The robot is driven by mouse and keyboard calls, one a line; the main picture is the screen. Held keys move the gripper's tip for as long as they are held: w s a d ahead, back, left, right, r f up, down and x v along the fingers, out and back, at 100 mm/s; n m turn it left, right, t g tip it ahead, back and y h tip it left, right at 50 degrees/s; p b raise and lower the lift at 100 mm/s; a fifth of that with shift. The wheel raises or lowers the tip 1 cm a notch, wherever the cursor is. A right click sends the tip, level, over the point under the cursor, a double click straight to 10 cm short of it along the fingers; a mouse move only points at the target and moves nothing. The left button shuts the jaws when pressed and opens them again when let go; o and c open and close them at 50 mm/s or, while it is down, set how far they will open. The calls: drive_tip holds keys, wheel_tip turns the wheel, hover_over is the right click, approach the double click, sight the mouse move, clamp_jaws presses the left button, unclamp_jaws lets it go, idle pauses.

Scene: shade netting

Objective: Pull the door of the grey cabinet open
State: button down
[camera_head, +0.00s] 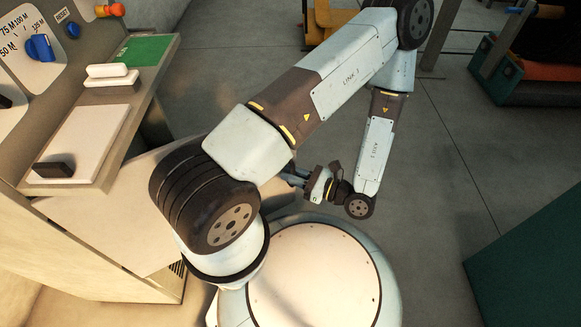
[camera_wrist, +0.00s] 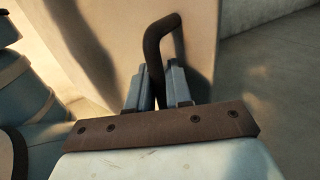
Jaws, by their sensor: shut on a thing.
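The cabinet (camera_head: 75,265) stands at the left in the head view, looking pale cream in the warm light. In the wrist view, a pale flat panel (camera_wrist: 115,45), apparently its door, carries a dark bent bar handle (camera_wrist: 158,45). My gripper (camera_wrist: 157,95) is shut on this handle, with one blue-grey finger on each side. The handle's lower end is hidden between the fingers. In the head view my gripper (camera_head: 292,178) is partly hidden behind my arm, and the handle does not show.
A control console (camera_head: 85,130) with knobs and a green pad is at the left. A green block (camera_head: 535,255) stands at the right. Yellow (camera_head: 325,22) and orange-topped equipment (camera_head: 545,65) is at the back. Grey floor (camera_head: 430,160) between them is clear.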

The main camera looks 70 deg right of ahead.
drive_tip(key=shift+w+a, duration=0.1)
drive_tip(key=c, duration=1.2)
unclamp_jaws()
drive_tip(key=shift+c, duration=0.2)
drive_tip(key=s, duration=0.4)
drive_tip(key=s+a, duration=0.1)
drive_tip(key=s, duration=0.8)
drive_tip(key=shift+s+a+f, duration=0.1)
drive_tip(key=shift+s+a, duration=0.2)
drive_tip(key=shift+s, duration=0.05)
drive_tip(key=shift+c, duration=0.2)
